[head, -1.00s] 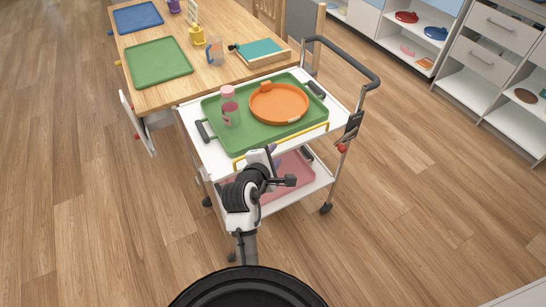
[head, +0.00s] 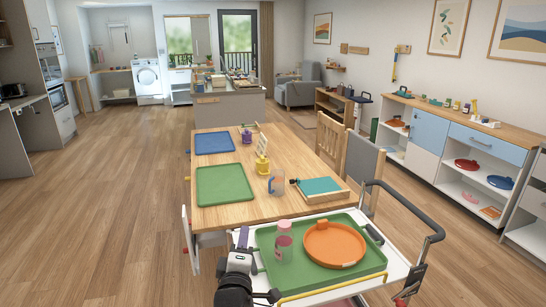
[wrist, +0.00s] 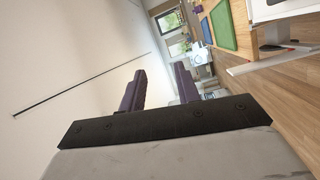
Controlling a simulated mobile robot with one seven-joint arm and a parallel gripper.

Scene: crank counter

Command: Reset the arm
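My arm shows at the bottom of the head view, left of the trolley's front edge. My gripper (wrist: 158,90) shows in the wrist view with its two purple fingers apart and nothing between them. In the wrist view the fingers point past a pale wall toward the far room, clear of any object.
A white trolley with a green tray (head: 270,240) stands in front; the tray holds an orange round tray (head: 334,246) and a pink-lidded bottle (head: 284,242). A wooden table (head: 240,165) stands behind it. Open floor (head: 110,190) lies to the left.

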